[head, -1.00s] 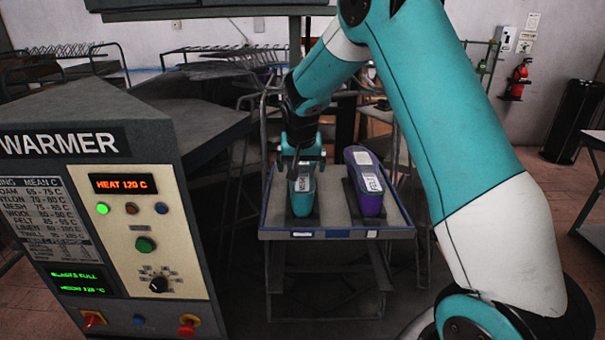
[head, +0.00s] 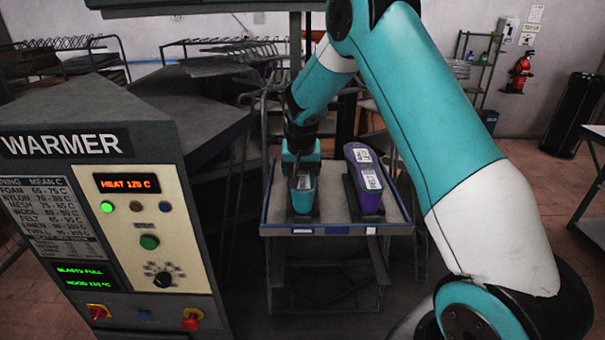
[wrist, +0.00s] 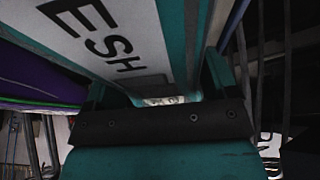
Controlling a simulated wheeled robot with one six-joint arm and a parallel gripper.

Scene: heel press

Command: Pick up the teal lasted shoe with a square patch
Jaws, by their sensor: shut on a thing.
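The teal shoe (head: 304,203) stands at the left of a small cart, with a white label on its upper side. My gripper (head: 301,172) is at its upper far end and is shut on it. In the wrist view, the teal shoe (wrist: 175,25) fills the upper middle, close to the camera, with "ESH" readable on its label. The gripper (wrist: 165,95) shows below it, its dark crossbar in front. The shape of any patch cannot be made out, and the contact between fingers and shoe is mostly hidden.
A purple shoe (head: 369,198) with a white label stands just right of the teal one on the cart (head: 335,229). It also shows at the left of the wrist view (wrist: 35,80). The warmer cabinet (head: 150,230) stands at the left front. Racks and benches crowd the back.

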